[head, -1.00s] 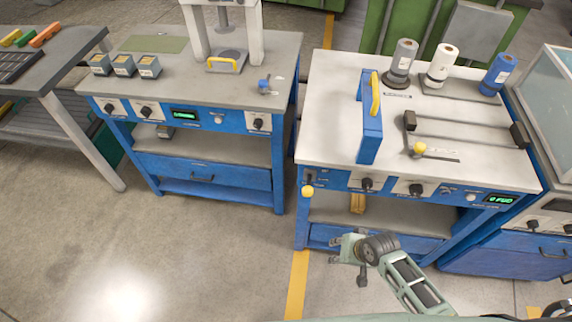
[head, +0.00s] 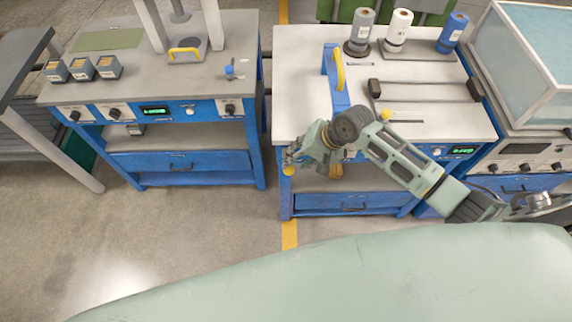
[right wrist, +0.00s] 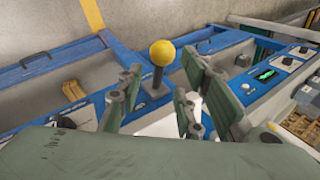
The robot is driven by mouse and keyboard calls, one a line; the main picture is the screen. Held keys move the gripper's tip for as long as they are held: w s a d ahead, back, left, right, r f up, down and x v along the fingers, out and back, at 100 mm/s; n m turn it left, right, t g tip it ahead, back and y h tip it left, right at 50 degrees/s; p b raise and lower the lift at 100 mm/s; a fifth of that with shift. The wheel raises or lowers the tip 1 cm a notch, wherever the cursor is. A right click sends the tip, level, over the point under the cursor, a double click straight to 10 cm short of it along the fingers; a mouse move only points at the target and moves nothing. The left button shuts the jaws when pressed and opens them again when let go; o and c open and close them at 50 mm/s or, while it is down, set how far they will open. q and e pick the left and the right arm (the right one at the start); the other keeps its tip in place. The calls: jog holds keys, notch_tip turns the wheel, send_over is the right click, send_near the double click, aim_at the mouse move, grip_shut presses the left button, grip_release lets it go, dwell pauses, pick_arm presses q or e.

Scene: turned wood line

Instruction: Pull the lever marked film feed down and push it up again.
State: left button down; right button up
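A lever with a yellow ball knob sticks out of the left end of the blue front panel of the right-hand bench. Its knob shows below my right gripper in the head view (head: 289,170), and knob and dark stem show in the right wrist view (right wrist: 162,52). The marking beside it is not readable. My right gripper (head: 298,155) is at that corner of the bench. In the right wrist view its fingers (right wrist: 158,100) are spread, with the lever's stem between them in the picture; contact cannot be made out. My left gripper is out of view.
A second yellow-knobbed lever (head: 386,114) stands on the bench top (head: 300,90), by a blue frame with a yellow handle (head: 339,72). Film rolls (head: 397,30) stand behind. A similar blue bench (head: 200,160) stands left, with a floor gap between.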

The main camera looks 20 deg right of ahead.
jog(key=x, duration=0.8)
jog(key=shift+w+r+p, duration=0.1)
jog(key=shift+w+p, duration=0.05)
jog(key=shift+p, duration=0.15)
grip_shut()
dwell(0.6)
